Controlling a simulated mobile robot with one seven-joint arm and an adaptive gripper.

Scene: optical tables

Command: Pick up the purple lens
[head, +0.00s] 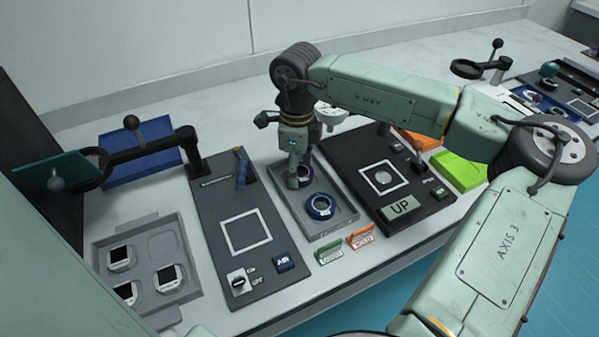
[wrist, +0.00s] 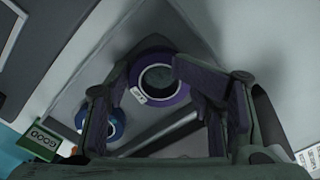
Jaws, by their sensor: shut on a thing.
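The purple lens (wrist: 160,99) is a thick purple ring with a dark centre and a small white label, seen between my fingers in the wrist view. My gripper (wrist: 152,78) is shut on it, with a finger at either side. In the head view my gripper (head: 297,181) points down over the back of a grey tray (head: 341,223), and the purple lens is mostly hidden behind it. Whether the lens is clear of the tray cannot be told. A blue lens (head: 320,206) stands in front of it on the tray and also shows in the wrist view (wrist: 113,122).
A dark board with a white square (head: 246,232) lies left of the tray, and one with an UP sign (head: 401,207) lies right. Small green (head: 329,255) and orange (head: 360,237) signs stand in front. A grey tray with white-framed pieces (head: 107,249) is far left.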

